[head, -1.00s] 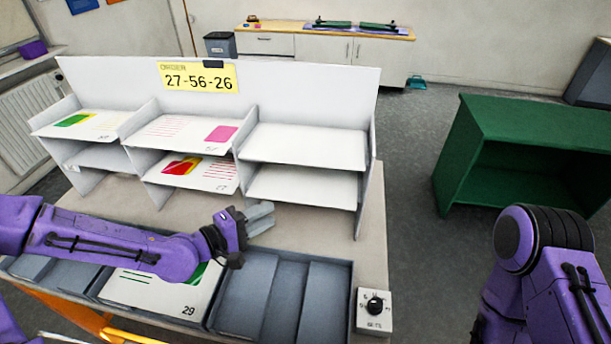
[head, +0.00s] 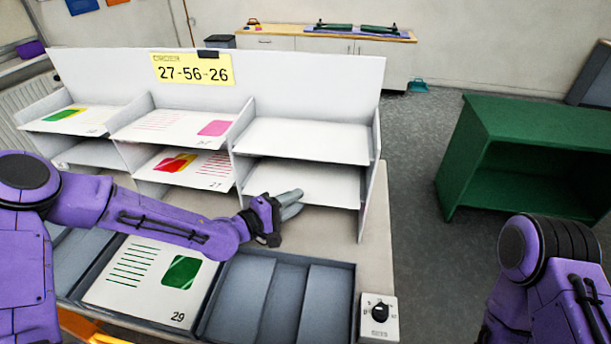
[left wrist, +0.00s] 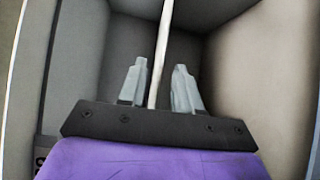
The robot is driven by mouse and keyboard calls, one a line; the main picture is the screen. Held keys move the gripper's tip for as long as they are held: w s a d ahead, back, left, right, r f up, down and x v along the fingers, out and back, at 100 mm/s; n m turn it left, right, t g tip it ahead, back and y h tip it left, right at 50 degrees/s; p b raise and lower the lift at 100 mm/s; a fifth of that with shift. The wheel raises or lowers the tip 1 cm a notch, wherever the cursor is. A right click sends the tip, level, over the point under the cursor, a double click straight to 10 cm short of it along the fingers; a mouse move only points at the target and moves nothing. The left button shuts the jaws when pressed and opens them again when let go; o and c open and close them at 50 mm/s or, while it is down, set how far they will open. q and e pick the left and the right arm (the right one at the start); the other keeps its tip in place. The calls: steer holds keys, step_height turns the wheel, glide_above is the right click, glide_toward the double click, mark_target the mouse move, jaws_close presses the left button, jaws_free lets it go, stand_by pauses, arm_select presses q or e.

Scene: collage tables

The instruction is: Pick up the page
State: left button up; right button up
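Several pages show in the head view. A white page (head: 140,285) with green lines, a green patch and the number 29 lies in the grey tray. Pages with coloured patches, such as one with a pink patch (head: 180,125) and one with a red and yellow patch (head: 190,168), lie in the white shelf unit. My left gripper (head: 292,203) is at the front edge of the lower right shelf (head: 320,186). In the left wrist view its fingers (left wrist: 158,88) are apart, with a thin pale edge (left wrist: 163,45) between them; I cannot tell whether it is shelf or page. My right gripper is out of view.
A yellow order card (head: 193,69) reads 27-56-26. A dial box (head: 378,318) stands beside the grey tray (head: 235,300). The upper right shelf (head: 305,140) looks bare. A green cabinet (head: 540,118) stands on the right, with open floor before it.

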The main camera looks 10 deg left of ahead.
arm_select(q)
steer(key=shift+w+d+f, duration=0.1)
steer(key=shift+w+d, duration=0.4)
steer(key=shift+w, duration=0.05)
steer(key=shift+s, duration=0.1)
jaws_close()
